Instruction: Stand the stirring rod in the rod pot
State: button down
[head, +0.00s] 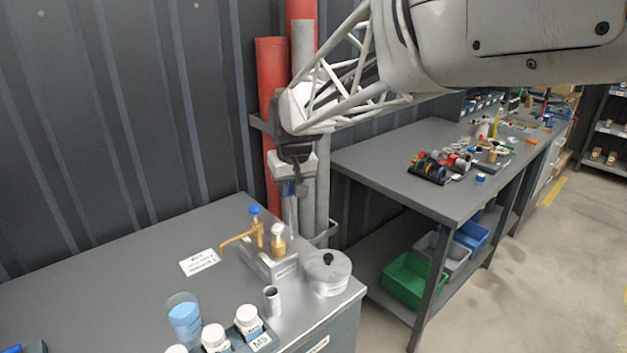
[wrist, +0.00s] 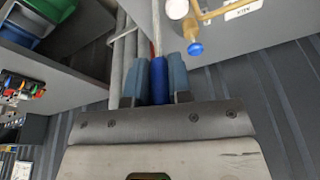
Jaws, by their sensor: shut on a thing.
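My gripper (head: 290,188) hangs above the back right of the near bench, over the tap block. It is shut on the blue handle of the stirring rod; the handle shows between the fingers in the wrist view (wrist: 160,82). The rod's thin pale shaft (head: 293,214) points down from the fingers in the head view, its lower end near the brass fittings. A small, upright grey open-topped cylinder (head: 271,301), which looks like the rod pot, stands on the bench near the front edge, below the gripper and apart from the rod.
A brass tap block (head: 269,262) with a blue knob stands behind the cylinder. A lidded round tin (head: 327,273) is at its right. A beaker of blue liquid (head: 184,317) and white-capped jars (head: 248,320) are at its left. Red and grey pipes (head: 271,90) rise behind.

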jog(key=s+a+n, duration=0.1)
jog(key=s+a, duration=0.2)
jog(key=s, duration=0.8)
jog(key=shift+s+a+r+n+t+y, duration=0.15)
jog(key=shift+a+n+t+y, duration=0.15)
jog(key=shift+a, duration=0.05)
jog(key=shift+f, duration=0.2)
notch_tip(320, 180, down, 12)
jog(key=shift+r, duration=0.15)
dwell(1.4)
dwell(0.4)
jog(key=c, duration=1)
grip_release()
jog(key=shift+o, duration=0.2)
